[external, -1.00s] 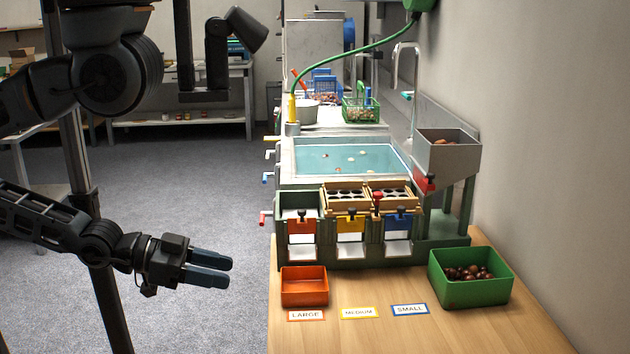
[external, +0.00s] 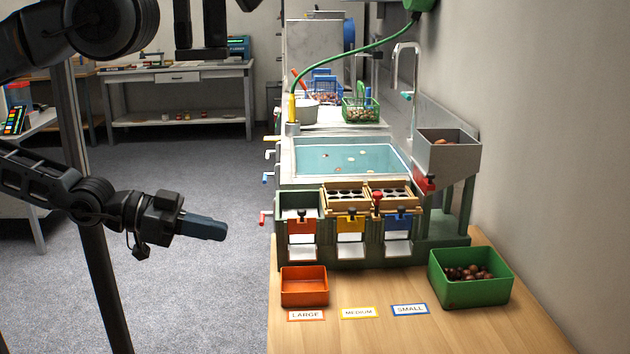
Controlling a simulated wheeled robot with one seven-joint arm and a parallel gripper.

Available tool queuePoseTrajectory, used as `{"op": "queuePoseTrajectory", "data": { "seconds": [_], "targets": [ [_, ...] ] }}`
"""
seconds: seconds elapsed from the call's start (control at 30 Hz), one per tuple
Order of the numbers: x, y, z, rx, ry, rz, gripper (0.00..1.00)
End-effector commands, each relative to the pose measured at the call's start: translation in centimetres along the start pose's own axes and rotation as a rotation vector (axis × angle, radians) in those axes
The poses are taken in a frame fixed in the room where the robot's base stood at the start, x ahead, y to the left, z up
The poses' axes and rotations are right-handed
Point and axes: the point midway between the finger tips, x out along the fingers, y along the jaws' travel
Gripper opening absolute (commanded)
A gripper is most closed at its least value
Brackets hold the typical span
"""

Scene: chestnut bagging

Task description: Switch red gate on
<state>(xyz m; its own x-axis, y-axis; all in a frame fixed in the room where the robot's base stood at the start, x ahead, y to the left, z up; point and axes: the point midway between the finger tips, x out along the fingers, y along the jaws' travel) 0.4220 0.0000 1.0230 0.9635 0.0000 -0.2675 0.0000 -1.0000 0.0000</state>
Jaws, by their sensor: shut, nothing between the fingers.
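My gripper (external: 218,231) is shut and empty, over the floor to the left of the bench, pointing right. A red lever handle (external: 265,217) sticks out from the left side of the green sorter (external: 325,261). It is to the right of my fingertips and slightly higher, with a clear gap between. A red gate (external: 425,184) with a dark knob sits at the lower front of the grey hopper (external: 447,155), on the sorter's right side. An orange gate (external: 302,225), a yellow gate (external: 350,222) and a blue gate (external: 398,221) line the sorter's front.
An orange tray (external: 304,299) and a green bin (external: 470,296) of chestnuts stand on the wooden bench (external: 430,336). Yellow, white and blue handles (external: 267,178) jut from the bench's left side further back. A water basin (external: 350,160) lies behind the sorter. The floor at left is open.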

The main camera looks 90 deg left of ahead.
Motion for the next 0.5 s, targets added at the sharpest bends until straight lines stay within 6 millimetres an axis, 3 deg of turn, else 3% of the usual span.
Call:
{"op": "queuePoseTrajectory", "data": {
  "seconds": [0.03,0.1,0.13,0.5],
  "targets": [
    [-0.4,0.0,-1.5,0.000,0.000,0.000,0.00],
    [-0.7,0.0,-2.4,0.000,0.000,0.000,0.00],
    [0.4,-0.3,-0.8,-0.019,-0.005,-0.015,0.00],
    [7.9,-3.3,4.8,-0.250,-0.093,-0.133,0.00]
  ]
}}
